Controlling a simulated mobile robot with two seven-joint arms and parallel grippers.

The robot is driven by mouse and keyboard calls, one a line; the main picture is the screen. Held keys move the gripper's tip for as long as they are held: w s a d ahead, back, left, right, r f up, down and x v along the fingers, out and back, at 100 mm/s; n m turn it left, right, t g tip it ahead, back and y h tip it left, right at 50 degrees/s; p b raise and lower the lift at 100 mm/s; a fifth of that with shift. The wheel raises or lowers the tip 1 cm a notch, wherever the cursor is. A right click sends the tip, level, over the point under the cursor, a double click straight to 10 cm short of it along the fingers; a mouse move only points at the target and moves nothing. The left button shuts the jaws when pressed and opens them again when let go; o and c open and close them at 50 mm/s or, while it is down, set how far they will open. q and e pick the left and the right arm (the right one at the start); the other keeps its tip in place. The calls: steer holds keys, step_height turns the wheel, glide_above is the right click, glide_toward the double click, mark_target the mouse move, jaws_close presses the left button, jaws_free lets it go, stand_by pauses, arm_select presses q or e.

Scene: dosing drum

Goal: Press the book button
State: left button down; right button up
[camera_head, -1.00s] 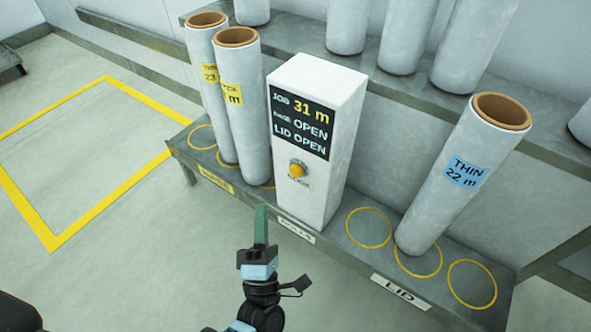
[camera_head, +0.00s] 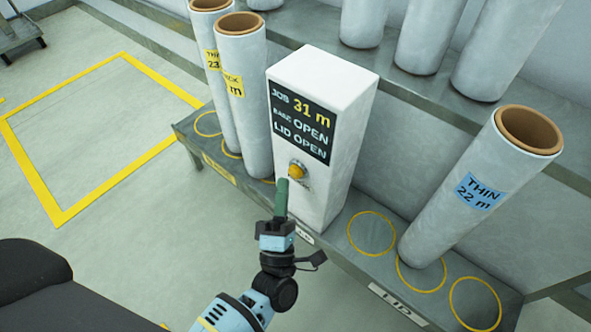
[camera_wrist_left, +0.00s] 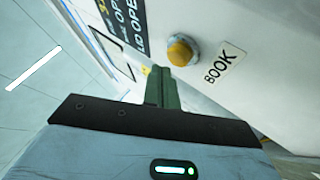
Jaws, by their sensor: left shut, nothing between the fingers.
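The book button is a round yellow-orange knob (camera_head: 297,170) in a metal collar on the front of a white box-shaped post (camera_head: 343,130). In the left wrist view the button (camera_wrist_left: 181,51) sits beside a label reading BOOK (camera_wrist_left: 224,63). A dark screen (camera_head: 301,121) above the button reads JOB 31 m, BASE OPEN, LID OPEN. My left gripper (camera_head: 281,186) is shut and empty, its green fingers pointing up just below and in front of the button. In the wrist view the fingertips (camera_wrist_left: 163,74) appear close below the button; contact cannot be told. My right gripper is not in view.
The post stands on a grey bench (camera_head: 335,245) with yellow ring marks. Two tall rolls (camera_head: 246,100) stand left of it, and a roll labelled THIN 22 m (camera_head: 478,185) stands right. More rolls (camera_head: 425,35) stand on a shelf behind. A yellow floor square (camera_head: 52,215) is empty.

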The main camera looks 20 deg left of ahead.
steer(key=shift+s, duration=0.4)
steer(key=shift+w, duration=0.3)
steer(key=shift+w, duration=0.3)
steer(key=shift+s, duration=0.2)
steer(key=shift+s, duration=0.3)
arm_select(q)
steer(key=shift+w, duration=0.15)
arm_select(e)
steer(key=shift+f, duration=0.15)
arm_select(q)
steer(key=shift+w+d, duration=0.15)
steer(key=shift+w, duration=0.1)
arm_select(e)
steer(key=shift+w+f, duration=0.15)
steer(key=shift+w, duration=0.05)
